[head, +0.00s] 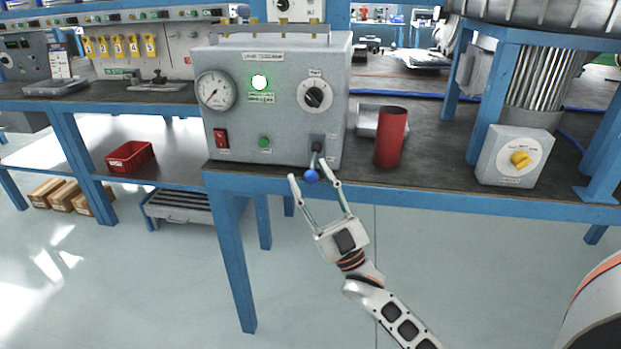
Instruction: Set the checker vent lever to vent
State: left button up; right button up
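The checker (272,105) is a grey box on the blue-framed bench. Its front has a dial gauge (215,90), a lit green-white lamp (259,82), a black knob (314,95), a red switch (221,138) and a small green button (264,142). The vent lever (318,158) is at the lower right of the front and ends in a blue ball (311,176), pointing down and toward me. My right gripper (314,182) is open, its fingers spread either side of the blue ball. Whether a finger touches it I cannot tell. My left gripper is not in view.
A red cylinder (391,137) stands right of the checker, in front of a metal tray (366,118). A grey box with a yellow knob (519,158) is further right. The bench's blue front edge (440,199) lies close to my gripper.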

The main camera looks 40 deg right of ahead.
jog(key=v, duration=1.2)
jog(key=shift+h, duration=0.3)
